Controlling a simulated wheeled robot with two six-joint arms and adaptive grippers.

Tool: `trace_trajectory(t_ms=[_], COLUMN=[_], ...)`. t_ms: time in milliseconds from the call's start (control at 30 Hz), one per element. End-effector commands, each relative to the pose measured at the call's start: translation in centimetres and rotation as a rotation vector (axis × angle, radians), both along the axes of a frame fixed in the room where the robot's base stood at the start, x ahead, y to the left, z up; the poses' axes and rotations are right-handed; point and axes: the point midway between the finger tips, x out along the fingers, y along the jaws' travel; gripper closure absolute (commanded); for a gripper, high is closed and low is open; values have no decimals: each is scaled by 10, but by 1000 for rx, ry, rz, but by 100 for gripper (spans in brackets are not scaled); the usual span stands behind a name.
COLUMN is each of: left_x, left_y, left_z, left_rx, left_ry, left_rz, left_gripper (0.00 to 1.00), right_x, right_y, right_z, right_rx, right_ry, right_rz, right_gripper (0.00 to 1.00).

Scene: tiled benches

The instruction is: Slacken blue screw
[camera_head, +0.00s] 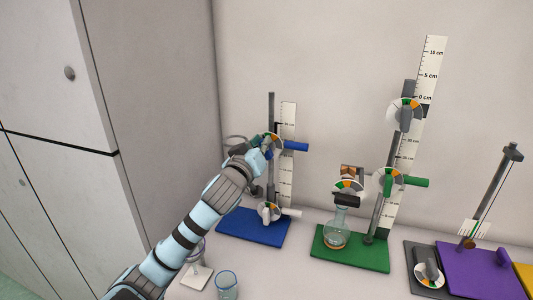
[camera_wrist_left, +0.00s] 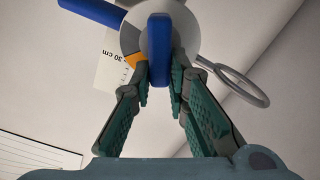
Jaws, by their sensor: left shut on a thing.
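The blue screw (camera_wrist_left: 158,45) is an upright blue bar in front of a round white dial with grey and orange sectors. It fills the top middle of the left wrist view. My left gripper (camera_wrist_left: 160,76) has its green-padded fingers on either side of the screw's lower end and is shut on it. In the head view my left gripper (camera_head: 257,150) reaches the clamp on the blue-based stand and hides most of the screw. A blue rod (camera_head: 296,146) sticks out right of the dial (camera_head: 275,141). My right gripper is not in view.
A grey ring (camera_wrist_left: 240,82) projects from the clamp. The stand has a blue base (camera_head: 235,225) and a lower clamp. To its right are a green-based stand (camera_head: 355,250) with a flask (camera_head: 337,235) and a purple base (camera_head: 480,270). A glass (camera_head: 226,285) stands in front.

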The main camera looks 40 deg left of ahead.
Motion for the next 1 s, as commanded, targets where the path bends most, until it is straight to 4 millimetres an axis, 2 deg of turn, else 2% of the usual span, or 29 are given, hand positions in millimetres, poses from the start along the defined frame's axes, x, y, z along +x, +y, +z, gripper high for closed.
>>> trace_trajectory(t_ms=[233, 500, 800, 1000], left_x=[0, -2, -2, -3], left_y=[1, 6, 6, 8], left_z=[-2, -7, -5, -12], left_rx=[-31, -317, -340, -530], left_ry=[-8, -107, -114, -184], left_rz=[0, -2, -1, -2], left_gripper=[100, 100, 100, 100], right_x=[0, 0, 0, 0], right_y=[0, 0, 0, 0], right_z=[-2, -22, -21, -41], right_rx=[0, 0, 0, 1], right_ry=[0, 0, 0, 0], right_rz=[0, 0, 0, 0], right_gripper=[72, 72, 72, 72])
